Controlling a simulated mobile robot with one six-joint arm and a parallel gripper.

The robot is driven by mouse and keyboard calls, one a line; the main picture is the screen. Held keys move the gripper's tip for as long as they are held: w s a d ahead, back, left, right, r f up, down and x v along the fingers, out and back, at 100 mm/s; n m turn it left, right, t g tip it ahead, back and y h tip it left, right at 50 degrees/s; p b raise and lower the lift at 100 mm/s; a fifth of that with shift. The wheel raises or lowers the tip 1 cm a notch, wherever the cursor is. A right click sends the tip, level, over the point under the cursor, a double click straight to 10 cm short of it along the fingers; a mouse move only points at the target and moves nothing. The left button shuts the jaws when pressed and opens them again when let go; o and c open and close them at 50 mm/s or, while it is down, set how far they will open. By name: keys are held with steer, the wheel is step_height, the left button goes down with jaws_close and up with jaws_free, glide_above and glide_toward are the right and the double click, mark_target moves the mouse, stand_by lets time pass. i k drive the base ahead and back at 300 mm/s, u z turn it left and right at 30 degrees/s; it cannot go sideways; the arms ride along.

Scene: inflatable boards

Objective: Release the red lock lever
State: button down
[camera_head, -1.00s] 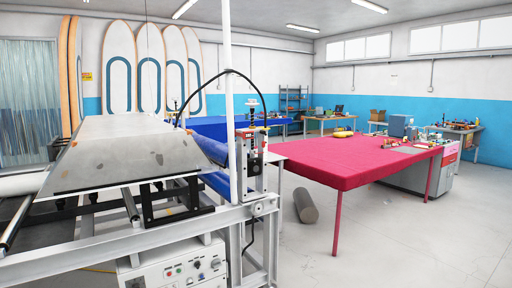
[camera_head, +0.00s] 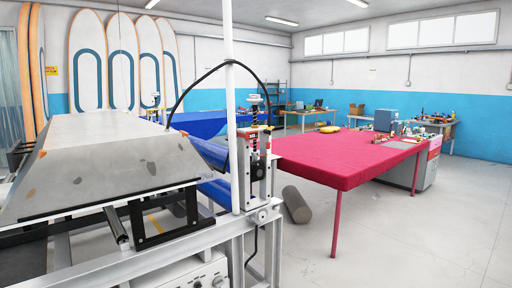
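The white-framed machine (camera_head: 225,240) fills the left and front. A small vertical clamp unit with a spring on top (camera_head: 256,165) stands on its corner, right of the white post. A small red part (camera_head: 254,131) shows at the top of this unit, under the spring. It may be the red lock lever, but it is too small to tell its exact shape or position. My gripper is not in view.
A table with a red cover (camera_head: 345,155) stands to the right. A grey roll (camera_head: 297,204) lies on the floor between it and the machine. A large grey sloped block (camera_head: 110,165) tops the machine. The floor at the front right is clear.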

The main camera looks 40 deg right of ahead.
mark_target(267, 132)
steer(key=u, duration=0.15)
steer(key=i, duration=0.9)
steer(key=u, duration=0.3)
